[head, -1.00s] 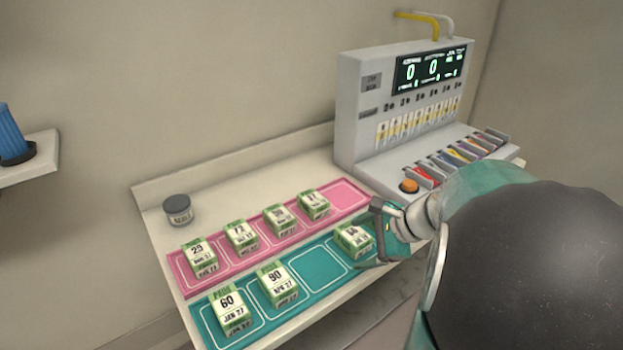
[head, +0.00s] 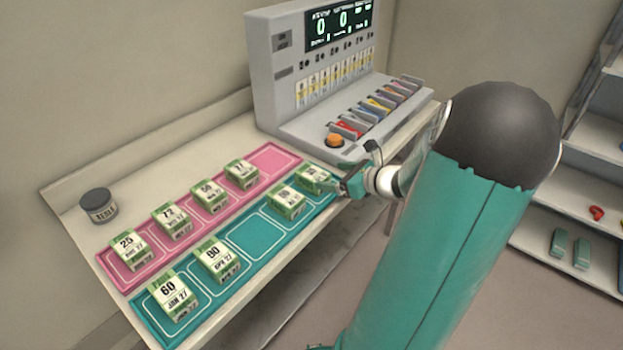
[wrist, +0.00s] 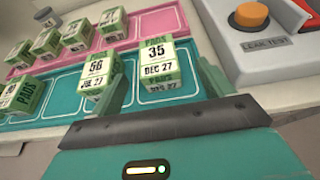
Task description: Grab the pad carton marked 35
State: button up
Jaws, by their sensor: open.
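The pad carton marked 35, dated DEC 27 (wrist: 157,66), is a green and white box at the right end of the teal mat. It stands upright between the fingers of my gripper (wrist: 165,82) in the wrist view. My gripper is open, with a finger on each side of the carton; I cannot tell whether they touch it. In the head view the carton (head: 313,178) is partly hidden by my gripper (head: 343,180). A carton marked 56 (wrist: 98,80) stands just left of the left finger and also shows in the head view (head: 286,202).
Cartons marked 60 (head: 171,295) and 90 (head: 218,262) stand on the teal mat (head: 250,238), which has an empty middle slot. Several cartons stand on the pink mat (head: 275,158) behind. A grey console (head: 300,90) with an orange button (head: 334,140) borders the right. A dark jar (head: 98,205) stands left.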

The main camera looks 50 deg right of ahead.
aim_at(317, 174)
jog(key=x, duration=0.8)
jog(key=shift+a, duration=0.15)
jog(key=shift+c, duration=0.4)
jog(key=c, duration=1.1)
